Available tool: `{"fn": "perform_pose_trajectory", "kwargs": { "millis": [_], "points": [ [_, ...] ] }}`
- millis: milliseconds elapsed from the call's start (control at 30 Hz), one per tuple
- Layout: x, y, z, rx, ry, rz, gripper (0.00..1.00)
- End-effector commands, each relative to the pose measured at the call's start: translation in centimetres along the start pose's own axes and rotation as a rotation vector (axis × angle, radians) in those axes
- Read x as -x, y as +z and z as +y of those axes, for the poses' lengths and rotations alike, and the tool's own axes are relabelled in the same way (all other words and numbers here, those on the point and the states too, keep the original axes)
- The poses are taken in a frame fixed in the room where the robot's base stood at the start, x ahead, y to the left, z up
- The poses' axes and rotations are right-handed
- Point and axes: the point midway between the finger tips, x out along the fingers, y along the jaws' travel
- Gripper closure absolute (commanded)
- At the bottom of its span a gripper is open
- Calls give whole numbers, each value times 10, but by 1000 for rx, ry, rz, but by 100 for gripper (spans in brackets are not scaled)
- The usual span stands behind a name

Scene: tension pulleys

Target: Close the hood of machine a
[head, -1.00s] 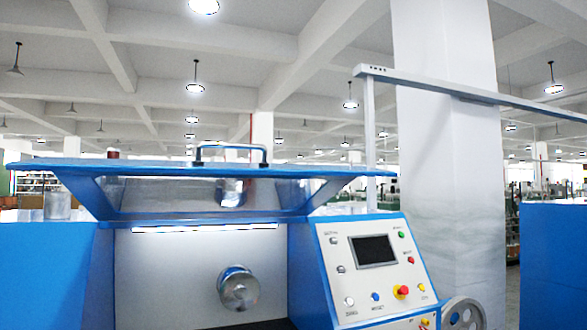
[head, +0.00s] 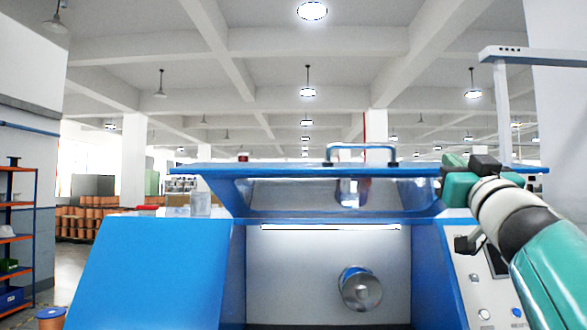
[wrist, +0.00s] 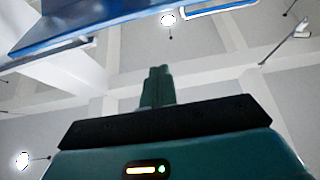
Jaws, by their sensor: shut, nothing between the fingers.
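The hood (head: 300,170) of the blue machine is raised, a blue-edged panel with a clear window and a handle (head: 361,147) along its top edge. The open machine bay below shows a lit strip and a round metal pulley (head: 360,289). My gripper shows in the wrist view (wrist: 160,70) with its green fingers together and nothing between them. In the head view my arm reaches up from the lower right, its end at the hood's right end; contact cannot be told. A blue panel edge, likely the hood (wrist: 90,25), crosses the wrist view's upper left, apart from the fingers.
The control panel (head: 482,290) is partly hidden behind my arm. A grey post with a crossbar (head: 503,110) stands at the right. Shelves (head: 18,240) and a copper-coloured spool (head: 52,317) are at the far left. Floor shows between shelves and machine.

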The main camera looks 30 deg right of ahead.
Motion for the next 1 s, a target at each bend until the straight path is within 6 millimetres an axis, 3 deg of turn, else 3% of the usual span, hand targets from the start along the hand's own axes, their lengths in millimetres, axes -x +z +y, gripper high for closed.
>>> {"fn": "perform_pose_trajectory", "kwargs": {
  "millis": [400, 700, 767, 1000],
  "points": [
    [-62, 4, 0, -2, -2, -5, 100],
    [-97, 5, -1, -3, -3, -4, 100],
    [-103, 5, -1, -3, -2, -5, 100],
    [-91, 30, 0, -5, -1, -5, 100]
  ]
}}
